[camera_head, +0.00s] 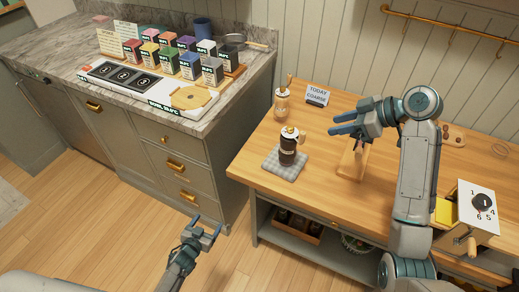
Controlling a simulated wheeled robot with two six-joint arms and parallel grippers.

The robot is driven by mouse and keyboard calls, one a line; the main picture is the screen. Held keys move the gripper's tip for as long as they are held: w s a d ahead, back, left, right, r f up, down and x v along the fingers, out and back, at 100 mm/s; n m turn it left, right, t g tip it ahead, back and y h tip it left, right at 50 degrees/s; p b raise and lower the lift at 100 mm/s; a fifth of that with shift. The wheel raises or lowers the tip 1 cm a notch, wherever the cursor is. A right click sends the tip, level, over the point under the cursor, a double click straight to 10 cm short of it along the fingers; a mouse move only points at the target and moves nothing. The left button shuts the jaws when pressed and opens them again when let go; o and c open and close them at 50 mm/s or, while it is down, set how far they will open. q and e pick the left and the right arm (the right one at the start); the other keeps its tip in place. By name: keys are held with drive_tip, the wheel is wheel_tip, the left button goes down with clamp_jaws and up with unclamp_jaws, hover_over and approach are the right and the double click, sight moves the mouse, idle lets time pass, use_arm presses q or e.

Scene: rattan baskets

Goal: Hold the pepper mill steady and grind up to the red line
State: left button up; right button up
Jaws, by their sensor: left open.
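A dark mill (288,150) with a pale top and knob stands upright on a grey checked mat (270,166) on the wooden table. A lighter wood-and-glass mill (282,105) stands behind it. I cannot make out a red line on either. My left gripper (207,230) is open and empty, low in front of the counter and left of the table. My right gripper (334,124) is above the table, right of the dark mill, its fingers pointing left, apart and empty. It touches neither mill.
A small sign (317,95) reads "TODAY COARSE". A wooden stand (352,162) is below my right gripper. A numbered card with a black dial (482,206) is at the right. Coloured boxes (212,70) crowd the left counter. The table's front left is clear.

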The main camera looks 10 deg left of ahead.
use_arm(q)
drive_tip(key=w+d+r+m+t+h, duration=0.25)
drive_tip(key=w+r, duration=0.25)
drive_tip(key=r, duration=0.4)
drive_tip(key=w+d+r+m+t+h, duration=0.1)
drive_tip(key=w+d+r+m+h, duration=0.15)
drive_tip(key=w+r, duration=0.45)
drive_tip(key=d+r+m+g+h, duration=0.2)
drive_tip(key=d+r+m+h, duration=0.15)
drive_tip(key=r, duration=0.65)
drive_tip(key=d+r+m+g+h, duration=0.25)
drive_tip(key=d+r+h, duration=0.25)
drive_tip(key=r, duration=0.5)
drive_tip(key=n+g+y, duration=0.1)
drive_tip(key=n+y, duration=0.1)
drive_tip(key=n, duration=0.2)
approach(282, 140)
drive_tip(key=x, duration=1.3)
drive_tip(key=shift+a, duration=0.1)
drive_tip(key=c, duration=1.4)
